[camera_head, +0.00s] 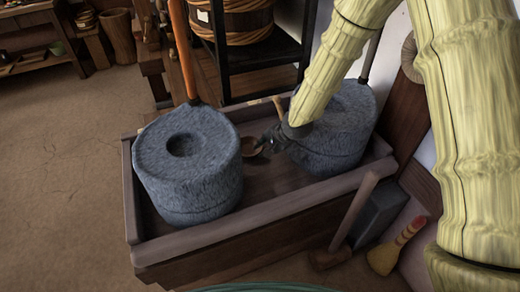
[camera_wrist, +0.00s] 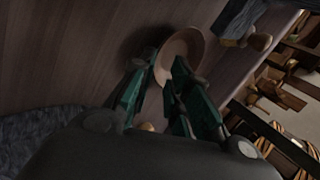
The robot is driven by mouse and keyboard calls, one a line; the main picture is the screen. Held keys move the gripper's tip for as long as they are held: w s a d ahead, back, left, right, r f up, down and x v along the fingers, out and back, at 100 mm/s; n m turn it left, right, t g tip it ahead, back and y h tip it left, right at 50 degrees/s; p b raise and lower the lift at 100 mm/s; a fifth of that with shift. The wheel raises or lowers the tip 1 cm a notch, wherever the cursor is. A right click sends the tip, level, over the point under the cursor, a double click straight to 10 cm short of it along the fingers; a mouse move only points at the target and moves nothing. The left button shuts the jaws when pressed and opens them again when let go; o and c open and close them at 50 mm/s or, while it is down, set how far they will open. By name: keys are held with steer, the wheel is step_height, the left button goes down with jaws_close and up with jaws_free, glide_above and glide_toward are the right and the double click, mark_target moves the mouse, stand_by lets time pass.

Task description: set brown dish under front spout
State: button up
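The brown dish (camera_head: 251,147) is a small round bowl low between the two grey stone querns in the head view. In the wrist view the dish (camera_wrist: 184,46) is tilted in the picture, with its rim between my fingertips. My gripper (camera_head: 264,143) reaches down to the dish beside the right quern (camera_head: 345,125). In the wrist view the green fingers of my gripper (camera_wrist: 164,72) close in on both sides of the dish wall. Whether the dish touches the trough floor is unclear. The left quern (camera_head: 190,165) is a stone drum with a hole on top. No front spout is clearly visible.
The querns stand in a low wooden trough (camera_head: 235,228) with raised edges. A mallet (camera_head: 345,225) and a brush (camera_head: 398,245) are at its front right. A dark rack with a wooden tub (camera_head: 240,22) stands behind. The floor at left (camera_head: 60,180) is clear.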

steer(key=p+v, duration=0.1)
steer(key=v, duration=0.5)
steer(key=shift+s+r, duration=0.15)
steer(key=shift+r, duration=0.1)
steer(key=shift+d, duration=0.1)
